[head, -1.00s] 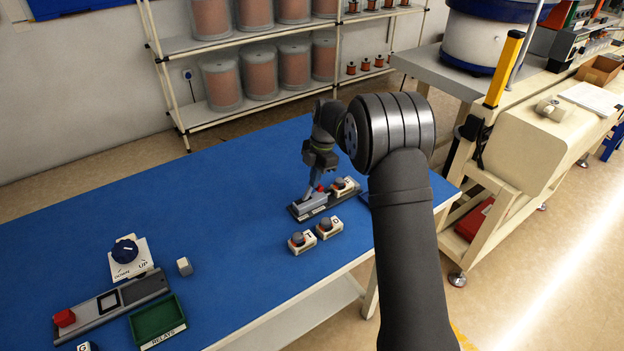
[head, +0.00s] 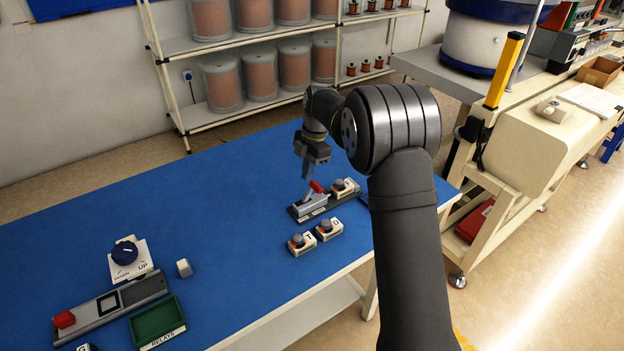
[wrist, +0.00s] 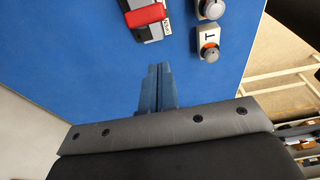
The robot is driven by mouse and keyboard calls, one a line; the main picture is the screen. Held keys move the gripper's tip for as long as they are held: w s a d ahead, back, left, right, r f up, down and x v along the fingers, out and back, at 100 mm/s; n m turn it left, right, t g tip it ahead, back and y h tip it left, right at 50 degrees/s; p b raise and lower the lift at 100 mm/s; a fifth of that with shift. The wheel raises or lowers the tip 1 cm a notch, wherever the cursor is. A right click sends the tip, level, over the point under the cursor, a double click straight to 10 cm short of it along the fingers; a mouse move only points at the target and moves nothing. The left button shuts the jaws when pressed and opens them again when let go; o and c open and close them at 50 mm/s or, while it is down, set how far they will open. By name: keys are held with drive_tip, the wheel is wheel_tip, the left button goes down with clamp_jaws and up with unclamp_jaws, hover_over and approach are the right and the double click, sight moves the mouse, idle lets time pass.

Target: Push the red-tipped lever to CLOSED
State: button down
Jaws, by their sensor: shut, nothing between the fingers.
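The red-tipped lever (head: 312,190) stands on a grey base plate (head: 309,209) on the blue table. Its red tip leans up to the right in the head view. In the wrist view the red tip (wrist: 146,16) lies at the top, beyond the fingertips. My gripper (head: 308,176) is shut and empty, above and slightly behind the lever, apart from it. Its blue-grey fingers also show in the wrist view (wrist: 159,68). The CLOSED marking is too small to read in the head view.
Knob blocks stand near the lever: one right beside it (head: 344,189), two in front (head: 301,244). The table's middle left is clear.

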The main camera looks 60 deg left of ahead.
wheel_tip(320, 180, up, 7)
drive_tip(key=w, duration=0.2)
drive_tip(key=shift+s, duration=0.1)
idle(0.5)
drive_tip(key=s+f, duration=0.1)
drive_tip(key=f, duration=0.2)
drive_tip(key=s+f+t, duration=0.1)
drive_tip(key=f, duration=0.3)
drive_tip(key=s+f+t, duration=0.1)
drive_tip(key=s+f, duration=0.1)
drive_tip(key=f, duration=0.2)
drive_tip(key=shift+d, duration=0.2)
drive_tip(key=shift+s+f+t, duration=0.25)
drive_tip(key=shift+s+t, duration=0.05)
drive_tip(key=shift+t, duration=0.6)
drive_tip(key=shift+s+a+t, duration=0.15)
drive_tip(key=shift+s+t, duration=0.15)
drive_tip(key=shift+t, duration=0.3)
drive_tip(key=shift+s+f+t, duration=0.35)
drive_tip(key=shift+s+t, duration=0.3)
drive_tip(key=shift+t, duration=0.15)
drive_tip(key=shift+s+f+t, duration=0.35)
drive_tip(key=shift+s+t, duration=0.3)
drive_tip(key=shift+t, duration=0.15)
